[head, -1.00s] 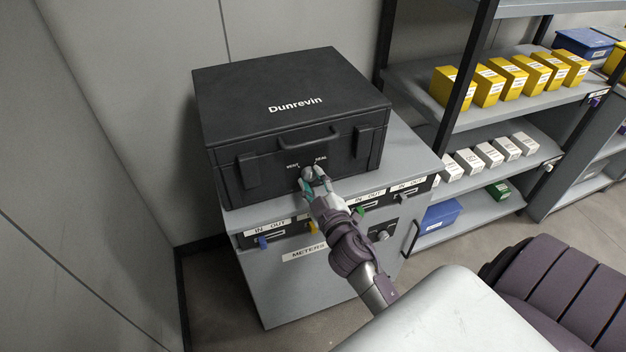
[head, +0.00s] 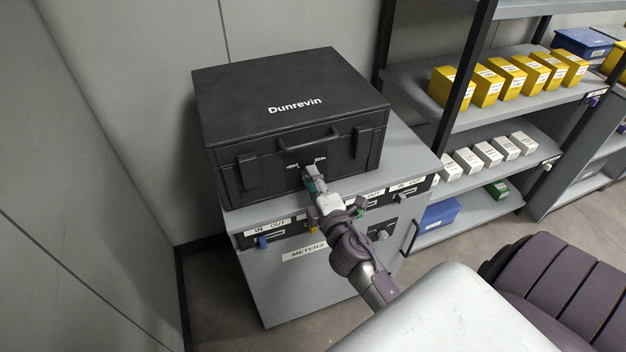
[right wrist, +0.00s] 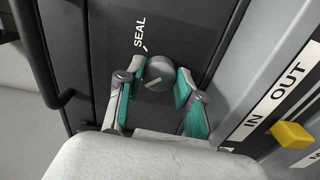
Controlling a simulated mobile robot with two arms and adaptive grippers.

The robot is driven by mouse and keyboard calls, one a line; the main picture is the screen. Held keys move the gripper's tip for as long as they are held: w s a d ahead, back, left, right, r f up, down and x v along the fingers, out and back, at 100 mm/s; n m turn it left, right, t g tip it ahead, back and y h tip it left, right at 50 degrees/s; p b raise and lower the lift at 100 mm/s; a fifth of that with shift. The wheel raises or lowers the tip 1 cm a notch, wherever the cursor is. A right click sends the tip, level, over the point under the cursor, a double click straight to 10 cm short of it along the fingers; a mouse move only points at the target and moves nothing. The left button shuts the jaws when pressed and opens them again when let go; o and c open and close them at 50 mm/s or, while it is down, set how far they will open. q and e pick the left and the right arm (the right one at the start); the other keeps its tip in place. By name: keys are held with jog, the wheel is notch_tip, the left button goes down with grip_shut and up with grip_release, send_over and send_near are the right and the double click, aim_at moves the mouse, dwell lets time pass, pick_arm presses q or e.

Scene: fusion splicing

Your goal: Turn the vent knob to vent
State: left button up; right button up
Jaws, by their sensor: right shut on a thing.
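The vent knob (head: 308,171) is a small grey round knob on the front of the black Dunrevin case (head: 255,115), below the VENT (head: 292,167) and SEAL (head: 320,160) labels. My right gripper (head: 312,181) is at it and partly hides it. In the right wrist view, the teal-padded fingers of the right gripper (right wrist: 160,77) are on both sides of the knob (right wrist: 158,70), shut on it. Its white mark lies toward the lower left, away from the SEAL label (right wrist: 139,32). The VENT label is hidden there. My left gripper is out of view.
The case stands on a grey cabinet (head: 408,160) with IN/OUT slots and coloured tabs just below the knob. The case handle (head: 310,137) sticks out above it. A shelf (head: 440,118) with yellow and white boxes stands at right; a wall is at left.

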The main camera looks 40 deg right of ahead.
jog(key=shift+n, duration=0.4)
jog(key=o, duration=1.2)
jog(key=v, duration=0.7)
jog(key=shift+s+a, duration=0.1)
jog(key=shift+s, duration=0.2)
jog(key=s+a+f+m+g+y, duration=0.1)
jog(key=s+a+f+m+g, duration=0.1)
jog(key=f, duration=0.8)
jog(key=s+a+f+m+g+y, duration=0.1)
jog(key=s+a+f+m+g, duration=0.15)
jog(key=f, duration=0.85)
jog(key=s+a+f+m+g+y, duration=0.1)
jog(key=s+a+f+m+g, duration=0.15)
jog(key=f, duration=0.75)
jog(key=s+f+m+g, duration=0.2)
jog(key=s+f, duration=0.4)
jog(key=s, duration=0.3)
jog(key=s+f+m+g, duration=0.2)
jog(key=s+f+g, duration=0.2)
jog(key=s+f, duration=0.3)
jog(key=s+f+m+g+y, duration=0.1)
jog(key=s+f, duration=0.5)
jog(key=s, duration=0.7)
jog(key=shift+s+a+f+m+g, duration=0.15)
jog(key=shift+m+g, duration=0.1)
jog(key=shift+g, duration=0.4)
jog(key=shift+s+d+f+m+g, duration=0.1)
jog(key=shift+f+m+g, duration=0.15)
jog(key=shift+g, duration=0.4)
